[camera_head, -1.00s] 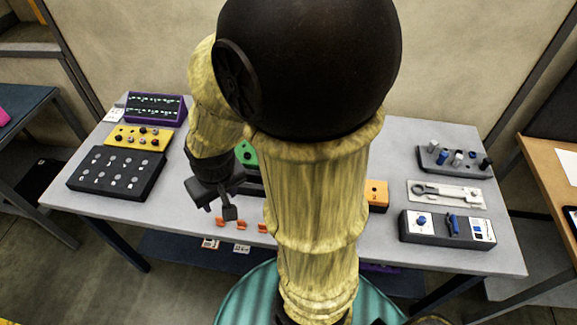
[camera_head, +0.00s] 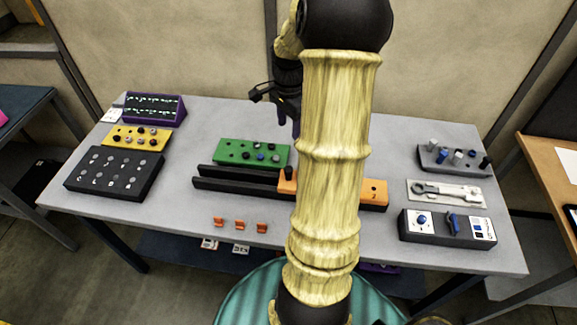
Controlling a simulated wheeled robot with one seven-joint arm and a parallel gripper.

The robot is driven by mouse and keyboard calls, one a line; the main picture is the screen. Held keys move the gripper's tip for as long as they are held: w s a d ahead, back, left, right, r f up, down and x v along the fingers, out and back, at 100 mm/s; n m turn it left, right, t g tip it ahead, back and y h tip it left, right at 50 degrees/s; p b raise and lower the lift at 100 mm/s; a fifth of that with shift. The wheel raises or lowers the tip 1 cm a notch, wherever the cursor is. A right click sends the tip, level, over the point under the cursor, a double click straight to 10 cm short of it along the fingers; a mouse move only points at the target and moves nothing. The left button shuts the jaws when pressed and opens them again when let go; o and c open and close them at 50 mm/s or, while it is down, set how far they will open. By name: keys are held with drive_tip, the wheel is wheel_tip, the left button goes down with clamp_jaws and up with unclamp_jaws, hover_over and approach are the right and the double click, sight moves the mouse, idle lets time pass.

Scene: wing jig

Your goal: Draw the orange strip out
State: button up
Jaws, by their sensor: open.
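The orange strip (camera_head: 375,194) lies in a long black channel (camera_head: 236,179) at the middle of the table. Its left end shows a black knob (camera_head: 288,173) on top, and its right end carries a dark mark. My arm hides the middle of the strip. My gripper (camera_head: 272,100) is up behind the channel, above the far part of the table, apart from the strip and empty. Its jaws are open, though my arm partly covers them.
A green panel with knobs (camera_head: 250,152) stands just behind the channel. Several small orange clips (camera_head: 240,225) line the front edge. Black (camera_head: 115,172), yellow (camera_head: 138,136) and purple (camera_head: 155,107) panels are at left. Grey units (camera_head: 447,226) and a wrench plate (camera_head: 446,193) are at right.

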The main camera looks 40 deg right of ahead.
sight(288, 168)
drive_tip(key=shift+a, duration=0.1)
drive_tip(key=shift+f, duration=0.1)
wheel_tip(288, 168, down, 17)
drive_tip(key=p, duration=0.2)
drive_tip(key=shift+f+p, duration=0.15)
drive_tip(key=shift+p, duration=0.25)
idle(0.3)
clamp_jaws()
